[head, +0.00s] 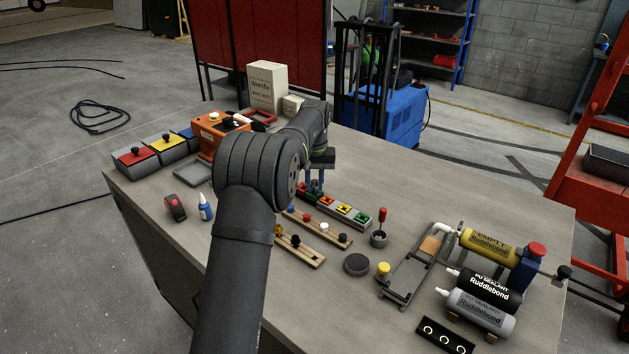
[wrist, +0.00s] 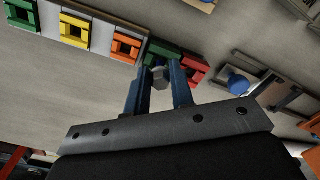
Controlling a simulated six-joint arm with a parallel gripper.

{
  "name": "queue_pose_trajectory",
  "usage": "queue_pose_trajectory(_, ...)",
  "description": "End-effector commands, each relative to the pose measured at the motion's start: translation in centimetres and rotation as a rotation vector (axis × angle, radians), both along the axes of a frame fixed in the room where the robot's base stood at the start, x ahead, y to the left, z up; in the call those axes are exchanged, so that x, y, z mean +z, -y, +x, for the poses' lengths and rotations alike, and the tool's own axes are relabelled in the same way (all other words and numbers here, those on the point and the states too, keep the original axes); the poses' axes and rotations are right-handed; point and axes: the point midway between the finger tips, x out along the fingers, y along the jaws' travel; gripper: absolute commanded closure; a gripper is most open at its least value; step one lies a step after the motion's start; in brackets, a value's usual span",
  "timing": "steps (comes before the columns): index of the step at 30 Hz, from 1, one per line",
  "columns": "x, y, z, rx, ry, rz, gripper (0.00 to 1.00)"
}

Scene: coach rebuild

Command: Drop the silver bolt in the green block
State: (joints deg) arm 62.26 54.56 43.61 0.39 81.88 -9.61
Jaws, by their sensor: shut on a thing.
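The silver bolt (wrist: 159,79) sits between the blue fingers of my gripper (wrist: 160,80), which is shut on it. In the head view my gripper (head: 315,183) is low over the left part of a row of coloured blocks, and I cannot make out the bolt there. In the wrist view a dark green block (wrist: 163,50) lies just beyond the fingertips, between a red block (wrist: 195,67) and an orange block (wrist: 126,47). A brighter green block (wrist: 20,15) is at the row's other end, past the yellow block (wrist: 74,29); the head view shows this green block (head: 362,217) too.
Wooden racks (head: 325,235) with coloured pegs lie in front of the row. A small cup with a red-handled tool (head: 380,237) stands to the right. An orange box (head: 215,135) is behind left. Sealant cartridges (head: 480,310) lie at the right.

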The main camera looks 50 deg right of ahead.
Motion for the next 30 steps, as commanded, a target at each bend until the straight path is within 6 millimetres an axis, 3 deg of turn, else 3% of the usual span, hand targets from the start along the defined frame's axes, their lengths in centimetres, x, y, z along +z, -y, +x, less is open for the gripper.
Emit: queue_pose_trajectory(30, -1.3, 0.0, 0.0, 0.0, 0.0, 0.0, 1.0)
